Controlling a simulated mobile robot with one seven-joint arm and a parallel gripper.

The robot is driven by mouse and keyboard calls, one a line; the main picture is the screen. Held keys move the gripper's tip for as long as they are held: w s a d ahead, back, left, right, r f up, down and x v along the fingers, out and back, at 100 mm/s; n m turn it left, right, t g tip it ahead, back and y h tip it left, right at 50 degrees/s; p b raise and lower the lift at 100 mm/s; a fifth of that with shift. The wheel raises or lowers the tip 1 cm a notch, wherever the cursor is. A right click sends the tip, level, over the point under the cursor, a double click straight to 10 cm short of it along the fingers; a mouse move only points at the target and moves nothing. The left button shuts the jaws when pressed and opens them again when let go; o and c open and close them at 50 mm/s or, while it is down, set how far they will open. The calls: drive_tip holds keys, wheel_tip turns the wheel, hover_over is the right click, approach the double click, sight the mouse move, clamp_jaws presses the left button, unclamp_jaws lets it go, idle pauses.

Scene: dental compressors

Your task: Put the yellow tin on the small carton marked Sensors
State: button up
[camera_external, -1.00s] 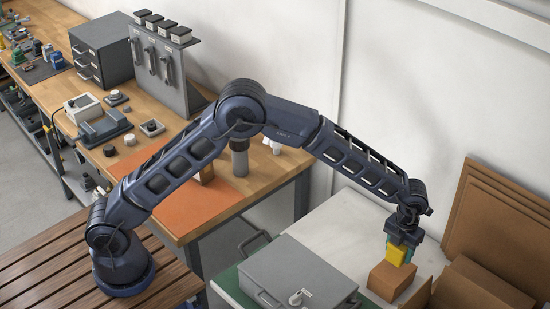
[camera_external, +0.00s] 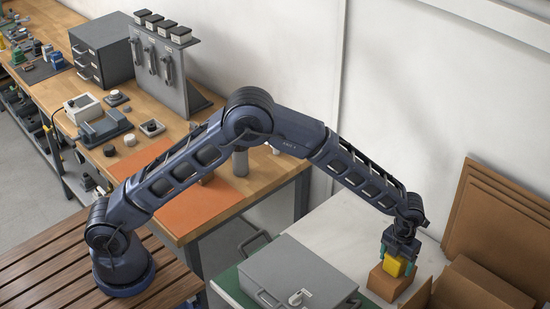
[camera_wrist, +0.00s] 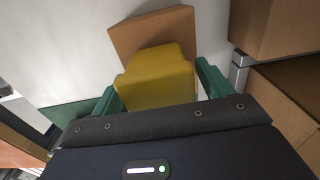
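The yellow tin (camera_external: 395,267) is between the fingers of my gripper (camera_external: 397,260), at the top of a small brown carton (camera_external: 387,285). The wrist view shows the tin (camera_wrist: 156,80) with a green finger close against each side, and the carton (camera_wrist: 145,30) behind and under it. My gripper looks shut on the tin. The tin seems to meet the carton's top, but its underside is hidden, so I cannot tell if it bears on it. No marking on the carton is readable.
A grey metal case (camera_external: 300,275) lies left of the carton. Large brown cardboard boxes (camera_external: 478,282) and leaning cardboard sheets (camera_external: 500,215) stand close on the right. The pale tabletop (camera_external: 340,225) behind the case is clear.

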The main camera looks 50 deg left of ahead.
wheel_tip(320, 180, up, 12)
drive_tip(key=shift+r, duration=0.1)
drive_tip(key=shift+a+r, duration=0.25)
drive_tip(key=s+a+r+n+t, duration=0.1)
drive_tip(key=a+r+n, duration=0.4)
drive_tip(key=a, duration=0.4)
drive_tip(key=s+a+r+n, duration=0.1)
drive_tip(key=a+r+n, duration=0.2)
drive_tip(key=a+r, duration=0.4)
drive_tip(key=s+a+r+n+t, duration=0.15)
drive_tip(key=a+r+n, duration=0.3)
drive_tip(key=a, duration=0.55)
drive_tip(key=s+a+r+n, duration=0.3)
drive_tip(key=s+a+n, duration=0.2)
drive_tip(key=a, duration=0.3)
drive_tip(key=s+a+r+n, duration=0.35)
drive_tip(key=s+a, duration=0.25)
drive_tip(key=a, duration=0.3)
drive_tip(key=s+a+f+n+t, duration=0.1)
drive_tip(key=s+a+f+n, duration=0.1)
drive_tip(key=s+a+n, duration=0.5)
drive_tip(key=s+a+f+n+t, duration=0.1)
drive_tip(key=s+a+f+n, duration=0.2)
drive_tip(key=s+a+n, duration=0.4)
drive_tip(key=s+n, duration=0.1)
drive_tip(key=s, duration=0.5)
drive_tip(key=shift+s+a+f, duration=0.25)
drive_tip(key=shift+s+a, duration=0.05)
